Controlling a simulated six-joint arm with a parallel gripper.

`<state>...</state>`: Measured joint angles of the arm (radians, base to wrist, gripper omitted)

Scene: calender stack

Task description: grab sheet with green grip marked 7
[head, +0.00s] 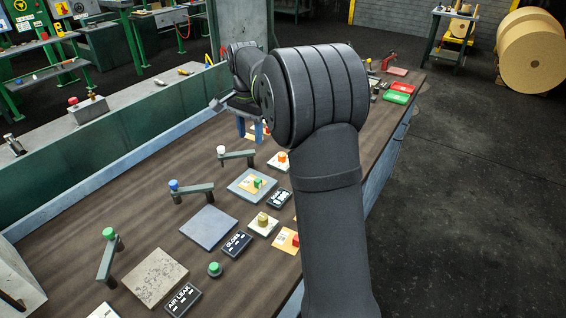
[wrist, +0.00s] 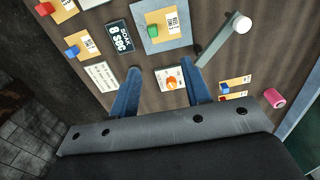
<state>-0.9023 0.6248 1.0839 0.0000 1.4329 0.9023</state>
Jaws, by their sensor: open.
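In the head view a tan sheet (head: 246,185) with a green grip (head: 258,183) lies on a blue-grey square plate (head: 236,193). I cannot read a 7 on any sheet. My gripper (wrist: 163,72) is open and empty above the bench, its blue fingers pointing down in the head view (head: 251,130).
A black soak sign (wrist: 118,37) stands beside the plate. A lever with a white knob (wrist: 242,23) is on its other side. Sheets with red (wrist: 72,52) and blue grips (wrist: 45,9) lie nearby. A pink cylinder (wrist: 274,97) stands at the right. My arm hides part of the bench.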

